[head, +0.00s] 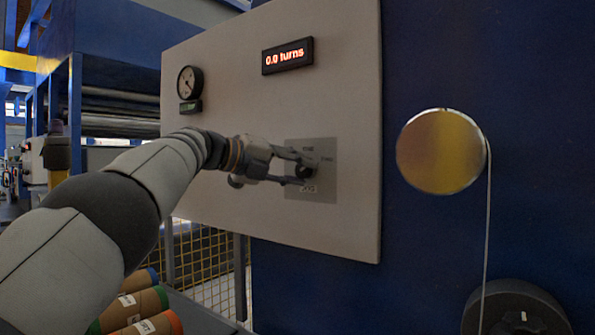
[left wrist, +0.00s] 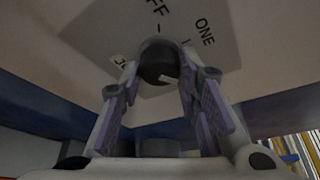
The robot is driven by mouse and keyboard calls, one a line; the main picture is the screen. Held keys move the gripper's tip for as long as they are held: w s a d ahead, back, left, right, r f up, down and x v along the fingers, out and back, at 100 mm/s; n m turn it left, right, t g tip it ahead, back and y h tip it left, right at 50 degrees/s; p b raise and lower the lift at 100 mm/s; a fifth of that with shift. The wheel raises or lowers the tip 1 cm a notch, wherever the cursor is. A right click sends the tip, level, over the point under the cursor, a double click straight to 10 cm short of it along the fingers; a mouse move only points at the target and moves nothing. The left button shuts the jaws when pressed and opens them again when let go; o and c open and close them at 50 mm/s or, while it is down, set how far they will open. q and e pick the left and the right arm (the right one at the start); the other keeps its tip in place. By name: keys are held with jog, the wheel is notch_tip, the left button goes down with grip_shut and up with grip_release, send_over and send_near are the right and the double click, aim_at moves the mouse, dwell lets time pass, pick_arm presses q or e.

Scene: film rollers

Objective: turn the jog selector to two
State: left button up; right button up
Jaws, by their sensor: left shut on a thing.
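The jog selector (head: 307,171) is a dark round knob on a grey label plate (head: 325,190) fixed to a pale panel. In the left wrist view the knob (left wrist: 155,60) shows a short white mark on its lower right side; which label it points to I cannot tell. "ONE" is readable on the plate in that view, with part of another word ending in "FF". My left gripper (head: 300,168) is shut on the knob, one finger on each side; its fingers also show in the left wrist view (left wrist: 160,85). My right gripper is not in view.
A red display (head: 287,56) reads "0.0 turns". A round gauge (head: 189,82) sits at the panel's upper left. A yellow-brown roller (head: 440,151) with a strip hanging from it is to the right. Several brown rolls (head: 135,309) lie at the lower left.

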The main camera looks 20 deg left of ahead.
pick_arm(q)
jog(key=shift+r+m, duration=0.15)
jog(key=shift+m, duration=0.15)
dwell(0.4)
jog(key=o, duration=1.1)
jog(key=shift+o, duration=0.2)
jog(key=v, duration=1.2)
